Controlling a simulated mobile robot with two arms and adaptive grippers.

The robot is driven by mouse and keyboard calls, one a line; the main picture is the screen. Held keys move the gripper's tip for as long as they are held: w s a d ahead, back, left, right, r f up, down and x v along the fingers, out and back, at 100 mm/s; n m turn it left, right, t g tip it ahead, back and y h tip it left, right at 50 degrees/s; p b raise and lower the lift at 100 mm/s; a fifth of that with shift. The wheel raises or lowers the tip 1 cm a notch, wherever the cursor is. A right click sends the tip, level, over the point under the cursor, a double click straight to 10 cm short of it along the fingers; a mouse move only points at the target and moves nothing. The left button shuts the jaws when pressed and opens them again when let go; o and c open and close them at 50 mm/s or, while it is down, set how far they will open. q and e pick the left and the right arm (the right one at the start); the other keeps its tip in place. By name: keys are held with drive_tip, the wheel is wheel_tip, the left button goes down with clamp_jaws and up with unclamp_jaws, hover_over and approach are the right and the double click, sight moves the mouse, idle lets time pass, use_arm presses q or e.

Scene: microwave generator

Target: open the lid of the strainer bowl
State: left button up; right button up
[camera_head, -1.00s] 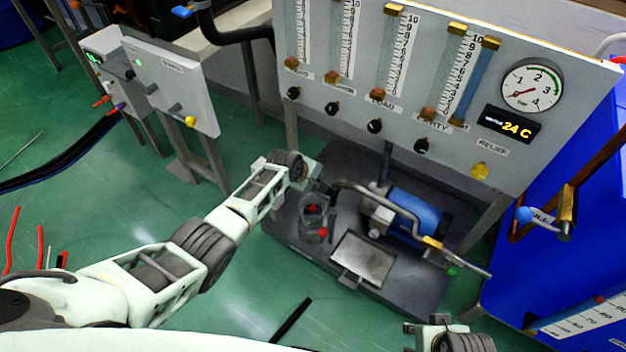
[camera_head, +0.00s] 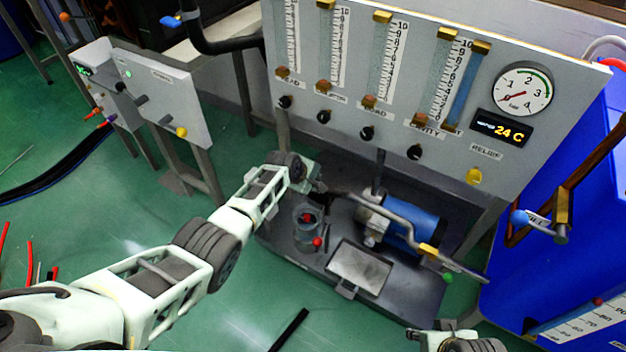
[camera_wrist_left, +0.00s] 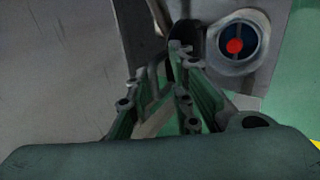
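The strainer bowl (camera_head: 307,217) is a clear round vessel with something red inside. It stands on the dark base plate. In the left wrist view, the bowl (camera_wrist_left: 236,44) appears as a pale ring around a dark opening with a red centre. A red ball (camera_head: 317,242) sits at its front right; whether it belongs to the lid is unclear. My left gripper (camera_head: 317,187) is above and slightly right of the bowl. In the wrist view, its fingers (camera_wrist_left: 172,70) lie left of the bowl; their tips are too dark to read. My right gripper (camera_head: 432,332) is partly cut off at the bottom.
A blue motor or pump (camera_head: 410,222) with a bent grey pipe stands right of the bowl. A flat metal tray (camera_head: 360,265) lies in front. The gauge panel (camera_head: 440,90) rises behind. A blue tank (camera_head: 560,180) is at right.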

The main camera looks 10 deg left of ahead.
use_arm(q)
drive_tip(key=shift+o, duration=0.2)
drive_tip(key=shift+f, duration=0.1)
drive_tip(key=shift+s, duration=0.1)
drive_tip(key=v, duration=1.2)
idle(0.6)
